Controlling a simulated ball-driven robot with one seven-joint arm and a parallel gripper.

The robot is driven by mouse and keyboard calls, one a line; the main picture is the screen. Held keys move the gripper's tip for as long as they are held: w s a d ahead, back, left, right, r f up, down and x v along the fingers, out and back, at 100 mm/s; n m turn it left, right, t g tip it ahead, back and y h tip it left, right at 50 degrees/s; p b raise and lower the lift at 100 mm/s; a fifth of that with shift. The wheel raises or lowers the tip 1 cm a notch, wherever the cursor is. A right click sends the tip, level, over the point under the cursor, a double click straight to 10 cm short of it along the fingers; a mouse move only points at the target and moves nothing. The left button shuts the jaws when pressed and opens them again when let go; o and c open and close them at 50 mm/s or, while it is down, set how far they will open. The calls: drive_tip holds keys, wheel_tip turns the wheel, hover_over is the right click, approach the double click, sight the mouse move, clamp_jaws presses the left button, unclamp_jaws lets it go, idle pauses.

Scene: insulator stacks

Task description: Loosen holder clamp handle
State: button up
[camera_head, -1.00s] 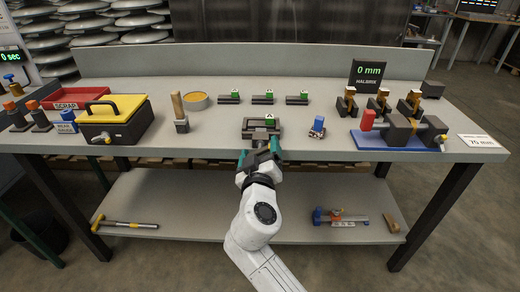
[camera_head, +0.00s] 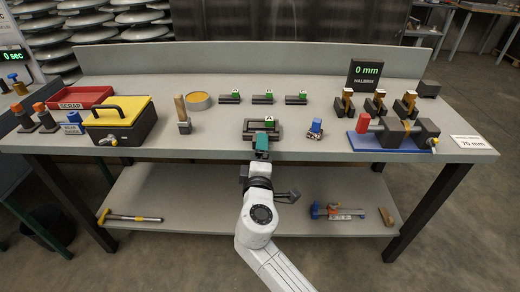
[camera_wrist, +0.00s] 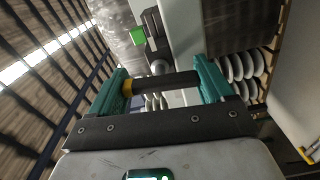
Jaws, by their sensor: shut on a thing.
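The holder (camera_head: 249,131) is a dark block frame at the front edge of the bench. It carries a green block marked A (camera_head: 269,123). My gripper (camera_head: 262,143) is edge-on to the head view, close to the holder's front. In the wrist view, my two teal fingers (camera_wrist: 166,84) are closed on the ends of a dark bar, the clamp handle (camera_wrist: 165,80), with a yellow piece at its left end. A round grey knob (camera_wrist: 160,67) sits just beyond the bar, with the dark holder (camera_wrist: 155,28) and a green label behind. In the head view, my gripper hides the handle.
Right of the holder stands a small blue-topped block (camera_head: 316,127). Further right is a blue-based fixture with a red part (camera_head: 363,123). Left are a wooden-handled tool (camera_head: 182,112) and a yellow-lidded box (camera_head: 118,112). A lower shelf (camera_head: 240,210) lies under the bench top.

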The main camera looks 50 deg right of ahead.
drive_tip(key=shift+n+p, duration=0.5)
drive_tip(key=shift+n, duration=0.6)
drive_tip(key=shift+a, duration=0.1)
drive_tip(key=shift+f, duration=0.1)
drive_tip(key=o, duration=0.9)
drive_tip(key=shift+o, duration=0.2)
drive_tip(key=v, duration=1)
drive_tip(key=shift+s+a, duration=0.25)
drive_tip(key=shift+a, duration=0.05)
